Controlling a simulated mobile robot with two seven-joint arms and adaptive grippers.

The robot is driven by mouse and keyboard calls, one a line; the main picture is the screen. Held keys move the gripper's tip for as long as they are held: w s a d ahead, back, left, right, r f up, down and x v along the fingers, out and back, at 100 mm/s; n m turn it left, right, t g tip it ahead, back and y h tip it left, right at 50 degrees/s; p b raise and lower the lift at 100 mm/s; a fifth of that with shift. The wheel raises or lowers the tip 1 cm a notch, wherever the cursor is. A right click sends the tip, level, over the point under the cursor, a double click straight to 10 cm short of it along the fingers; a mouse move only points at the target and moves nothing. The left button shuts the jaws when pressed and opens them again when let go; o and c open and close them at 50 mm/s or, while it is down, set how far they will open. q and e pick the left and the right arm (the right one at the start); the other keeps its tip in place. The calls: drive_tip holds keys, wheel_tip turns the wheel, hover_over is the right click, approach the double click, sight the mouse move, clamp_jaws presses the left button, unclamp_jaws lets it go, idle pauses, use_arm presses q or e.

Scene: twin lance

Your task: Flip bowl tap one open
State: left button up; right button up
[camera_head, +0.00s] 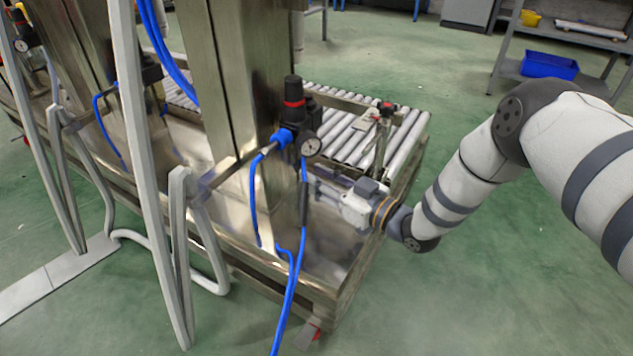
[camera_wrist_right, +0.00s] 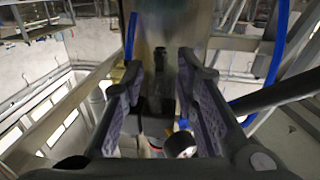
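A black air regulator unit (camera_head: 293,125) with a red ring is fixed on the steel column in the head view. A round gauge (camera_head: 311,146) sits on its lower right side, and a slim dark part (camera_head: 303,200) hangs below. My right gripper (camera_head: 315,188) reaches in from the right, beside that lower part. In the right wrist view my right gripper (camera_wrist_right: 160,100) has its fingers wide apart. A dark part of the unit (camera_wrist_right: 161,90) shows between them, with the gauge (camera_wrist_right: 181,144) lower down. I cannot make out the bowl tap itself. My left gripper is not in view.
Blue hoses (camera_head: 290,285) hang in front of the steel frame. Bent grey tubes (camera_head: 150,190) stand at the left. A roller conveyor (camera_head: 355,140) lies behind. A similar unit (camera_head: 150,75) is on the column to the left. Green floor (camera_head: 470,290) is clear at the right.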

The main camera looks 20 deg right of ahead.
drive_tip(key=shift+w+a, duration=0.1)
drive_tip(key=shift+w, duration=0.05)
clamp_jaws()
drive_tip(key=y, duration=0.1)
drive_tip(key=n+g, duration=0.1)
drive_tip(key=n+y+b, duration=0.1)
drive_tip(key=shift+w+d+g+y, duration=0.25)
drive_tip(key=shift+d+g+y, duration=0.05)
drive_tip(key=shift+d+g, duration=0.1)
unclamp_jaws()
